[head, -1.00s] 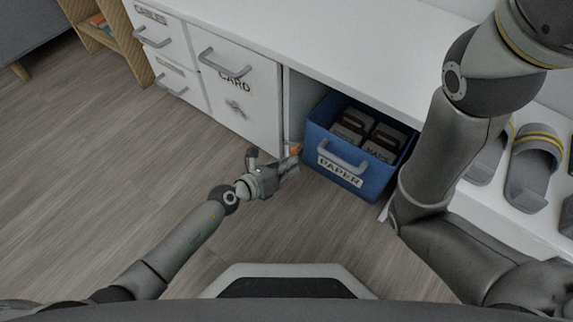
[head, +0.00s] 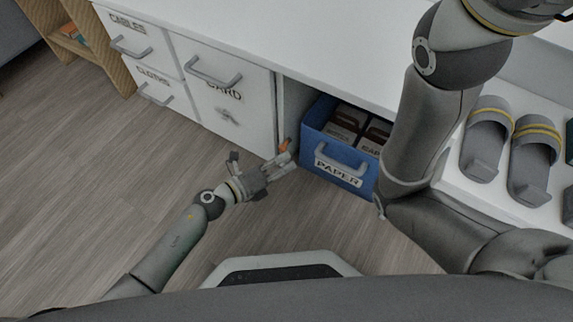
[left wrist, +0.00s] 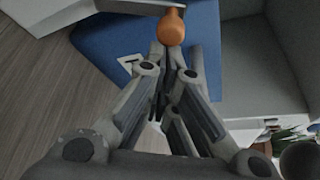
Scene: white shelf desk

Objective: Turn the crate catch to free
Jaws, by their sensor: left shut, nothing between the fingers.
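The blue crate (head: 372,187) marked PAPER sits in the open bay of the white desk, its grey handle facing me. The orange knob of the catch (head: 284,146) shows at the bay's left edge, just left of the crate. It also shows at the top of the left wrist view (left wrist: 171,27), in front of the blue crate wall (left wrist: 205,45). My left gripper (head: 287,160) is shut and empty, its fingertips close to the knob. In the left wrist view the fingertips (left wrist: 171,58) overlap the knob's lower side; I cannot tell whether they touch.
White drawers marked CABLES, CLOTHS and CARD (head: 227,95) stand left of the bay. My right arm crosses the right side, hiding part of the crate. Grey sandals (head: 487,140) lie on a white surface at right. The wood floor in front is clear.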

